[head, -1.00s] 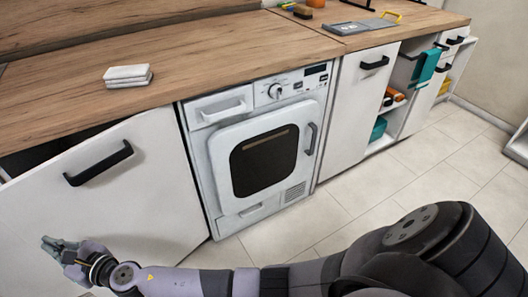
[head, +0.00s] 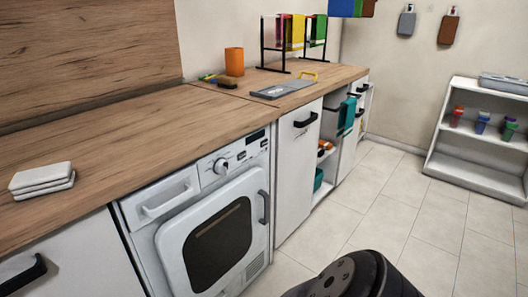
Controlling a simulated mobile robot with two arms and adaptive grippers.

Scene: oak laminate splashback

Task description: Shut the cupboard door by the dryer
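The white cupboard door (head: 85,258) left of the dryer shows only in part, at the lower left of the head view. Its black bar handle (head: 22,274) is cut by the left edge. The visible top of the door runs close under the worktop edge, with a thin dark line and no wide gap. Its lower part and left side are out of view. The white dryer (head: 172,262) stands just right of it, its round-cornered door shut. Neither gripper is in view; only a dark part of my arm shows at the bottom.
The wood worktop (head: 140,130) carries white folded cloths (head: 42,178), an orange cup (head: 234,62), a grey board (head: 284,89) and a black rack. Another cupboard door (head: 296,165) and open shelves lie beyond the dryer. A white shelf unit (head: 475,180) stands right. The tiled floor (head: 400,215) between is clear.

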